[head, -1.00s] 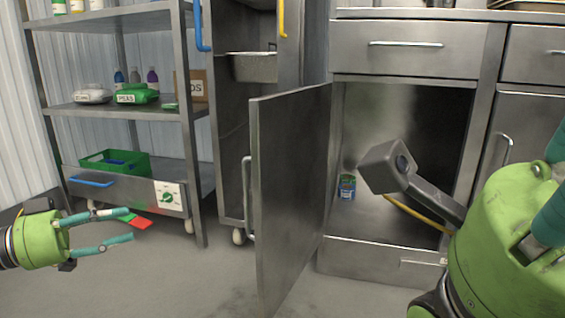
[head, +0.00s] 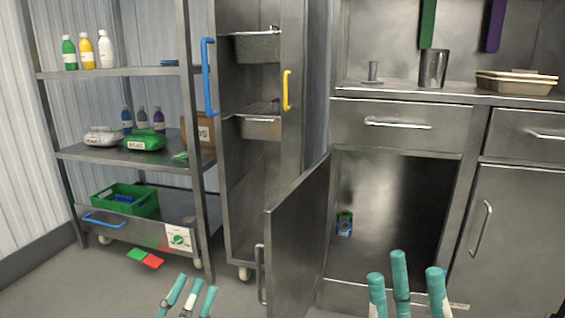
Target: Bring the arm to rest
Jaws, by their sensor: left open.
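My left gripper (head: 187,296) shows at the bottom of the head view, left of the open cupboard door. Its teal fingers point up, are spread apart and have nothing between them. My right gripper (head: 407,287) shows at the bottom, right of centre, in front of the open cupboard. Its teal fingers also point up, are spread and look empty. Both palms and most of both arms are out of the picture. Neither gripper visibly touches anything.
The cupboard door (head: 298,238) stands open between the grippers. A small can (head: 344,224) stands inside the cupboard (head: 400,205). A wheeled shelf rack (head: 130,73) with a green crate (head: 125,198) is at left. Green and red pieces (head: 145,258) lie on the floor (head: 110,295).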

